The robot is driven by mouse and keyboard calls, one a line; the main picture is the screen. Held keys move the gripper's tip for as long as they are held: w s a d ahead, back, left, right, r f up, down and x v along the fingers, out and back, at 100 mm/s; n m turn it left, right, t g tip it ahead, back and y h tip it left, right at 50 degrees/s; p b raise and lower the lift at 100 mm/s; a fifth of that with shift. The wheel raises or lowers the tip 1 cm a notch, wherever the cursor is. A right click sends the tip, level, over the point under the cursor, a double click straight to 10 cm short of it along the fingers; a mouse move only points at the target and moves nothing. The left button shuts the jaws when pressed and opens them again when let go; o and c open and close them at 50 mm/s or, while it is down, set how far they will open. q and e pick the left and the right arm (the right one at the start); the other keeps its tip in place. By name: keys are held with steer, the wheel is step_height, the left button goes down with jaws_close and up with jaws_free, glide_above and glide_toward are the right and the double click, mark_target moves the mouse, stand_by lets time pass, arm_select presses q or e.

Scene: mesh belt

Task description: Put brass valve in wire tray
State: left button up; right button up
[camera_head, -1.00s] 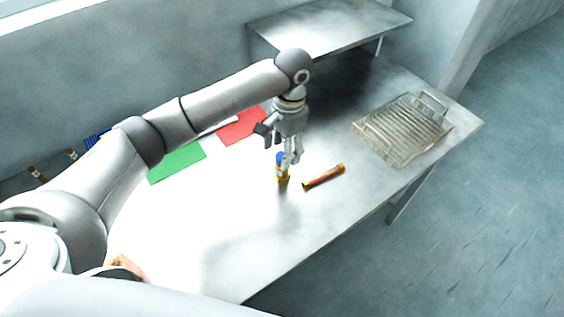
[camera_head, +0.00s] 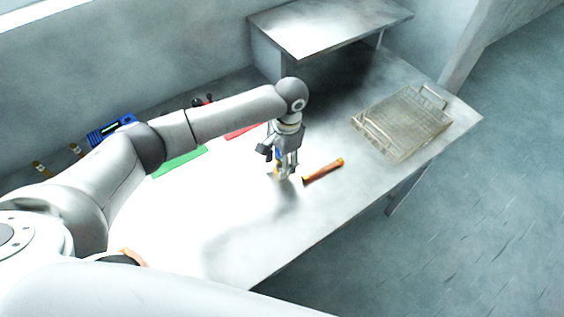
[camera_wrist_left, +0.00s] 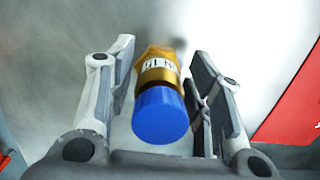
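The brass valve (camera_wrist_left: 158,70) has a gold body with a white label and a blue cap (camera_wrist_left: 160,113). In the left wrist view it stands between the two fingers of my left gripper (camera_wrist_left: 160,95), with visible gaps on both sides. In the head view my left gripper (camera_head: 283,172) is lowered around the valve (camera_head: 277,164), which is mostly hidden by the fingers. The left gripper is open. The wire tray (camera_head: 403,122) lies at the right end of the table, empty as far as I can see. My right gripper does not show.
An orange-brown cylinder (camera_head: 323,172) lies just right of the gripper. Green (camera_head: 180,162) and red (camera_head: 243,131) sheets lie behind my left arm. A blue device (camera_head: 110,130) is at the back left.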

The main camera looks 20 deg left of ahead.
arm_select(q)
jaws_close()
steer(key=shift+w+r, duration=0.1)
steer(key=shift+r, duration=0.05)
